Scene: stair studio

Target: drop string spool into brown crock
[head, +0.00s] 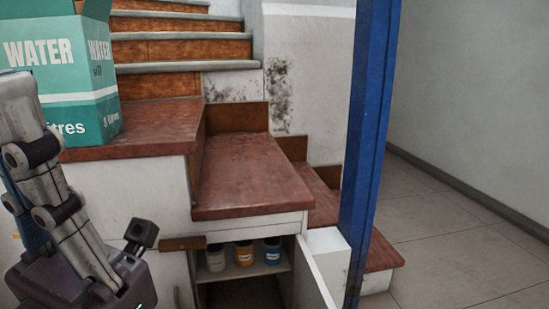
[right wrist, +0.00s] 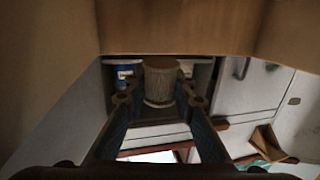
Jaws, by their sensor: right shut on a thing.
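In the right wrist view my right gripper (right wrist: 159,106) is shut on the string spool (right wrist: 160,82), a pale tan, ribbed cylinder between the two fingertips. My right gripper does not show in the head view. My left gripper (head: 18,92) is at the far left of the head view, in front of the water box and pointing up; I cannot tell whether it is open. I cannot make out a brown crock in either view.
An open cupboard under the red-brown step (head: 250,178) has a shelf with a white jar (head: 215,258), an orange jar (head: 243,253) and a blue jar (head: 272,251). A teal water box (head: 60,65) stands on the left landing. A blue post (head: 365,130) rises right of the cupboard.

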